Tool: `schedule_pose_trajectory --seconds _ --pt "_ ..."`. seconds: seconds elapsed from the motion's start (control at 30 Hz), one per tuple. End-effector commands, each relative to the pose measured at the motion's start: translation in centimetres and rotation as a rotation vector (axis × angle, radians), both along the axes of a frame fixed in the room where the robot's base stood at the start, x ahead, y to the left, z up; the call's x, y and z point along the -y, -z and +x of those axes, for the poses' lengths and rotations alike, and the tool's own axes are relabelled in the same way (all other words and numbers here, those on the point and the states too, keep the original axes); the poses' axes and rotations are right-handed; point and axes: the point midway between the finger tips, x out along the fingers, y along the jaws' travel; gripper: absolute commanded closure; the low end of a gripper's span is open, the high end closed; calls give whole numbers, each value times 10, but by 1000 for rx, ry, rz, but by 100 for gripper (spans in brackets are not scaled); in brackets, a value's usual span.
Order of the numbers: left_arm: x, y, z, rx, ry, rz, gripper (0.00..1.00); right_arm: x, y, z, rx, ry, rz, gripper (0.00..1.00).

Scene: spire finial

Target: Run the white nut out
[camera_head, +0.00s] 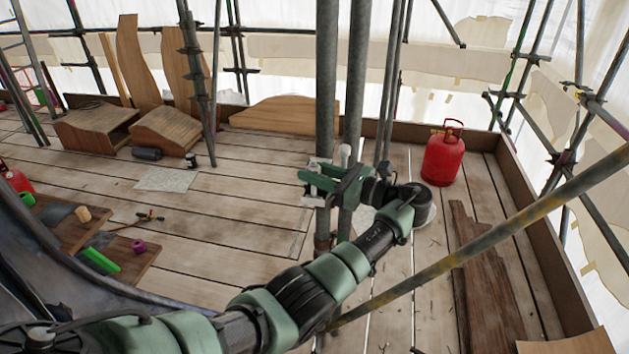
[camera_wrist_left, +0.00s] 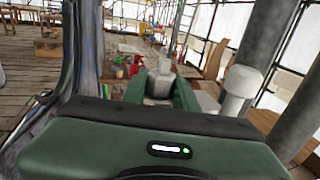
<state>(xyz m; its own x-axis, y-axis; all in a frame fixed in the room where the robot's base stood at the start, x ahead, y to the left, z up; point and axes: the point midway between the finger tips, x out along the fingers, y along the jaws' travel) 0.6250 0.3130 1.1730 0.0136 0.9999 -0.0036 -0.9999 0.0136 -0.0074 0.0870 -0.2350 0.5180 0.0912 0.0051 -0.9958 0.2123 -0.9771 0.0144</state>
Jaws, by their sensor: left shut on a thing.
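My left gripper (camera_head: 313,182) reaches in to the two grey upright poles (camera_head: 327,80) in the head view. In the head view the fingers hide most of the nut. A second white, round-topped piece (camera_wrist_left: 241,84) stands right of the fingers, in front of a grey pole; it also shows in the head view (camera_head: 345,154). I cannot tell how far the nut is threaded. My right gripper is in neither view.
A red gas bottle (camera_head: 443,156) stands right of the poles. A rusty diagonal tube (camera_head: 480,240) crosses the right foreground. Boards with a green cylinder (camera_head: 100,260) and a purple ring (camera_head: 138,246) lie at left. Wooden boxes (camera_head: 97,128) stand behind. The middle planks are mostly clear.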

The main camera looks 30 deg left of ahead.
Motion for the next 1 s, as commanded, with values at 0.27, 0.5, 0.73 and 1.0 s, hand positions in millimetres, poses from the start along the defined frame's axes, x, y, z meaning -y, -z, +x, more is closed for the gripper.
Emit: schedule_pose_trajectory --seconds 0.27,0.5,0.73,1.0 --pt "-1 -2 1 5 -53 3 100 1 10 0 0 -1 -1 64" --pt "-1 -2 1 5 -58 3 100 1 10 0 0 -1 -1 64" --pt "-1 -2 1 5 -58 3 55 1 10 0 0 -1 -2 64" --pt "-1 -1 0 2 -57 2 50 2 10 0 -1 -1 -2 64"
